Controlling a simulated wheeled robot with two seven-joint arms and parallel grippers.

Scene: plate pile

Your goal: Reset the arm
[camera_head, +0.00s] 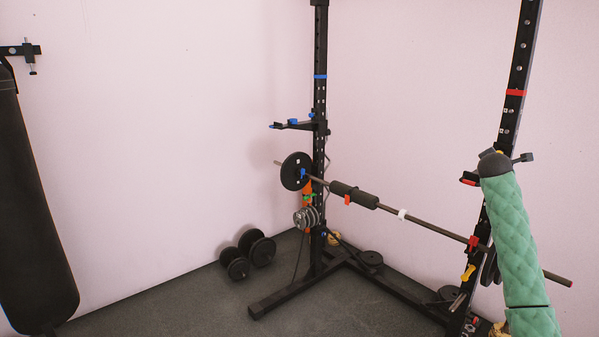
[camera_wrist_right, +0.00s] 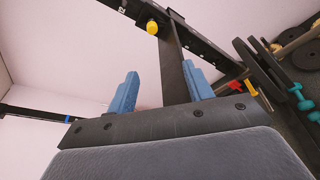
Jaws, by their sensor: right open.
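My right arm (camera_head: 508,235), in a green quilted cover, rises from the lower right corner of the head view. It stands nearly upright, with a dark rounded end at the top, and overlaps the right post of the rack from my viewpoint. In the right wrist view my right gripper (camera_wrist_right: 161,82) has its two blue fingers spread wide apart, with nothing held between them. Dark rack beams show behind the fingers; I cannot tell how far off they are. My left arm and gripper are not in view.
A black rack (camera_head: 319,130) holds a barbell (camera_head: 425,222) with a black plate (camera_head: 296,171) at its left end. Dumbbells (camera_head: 262,249) lie on the floor by the wall. A punching bag (camera_head: 30,200) hangs at the left. The front left floor is clear.

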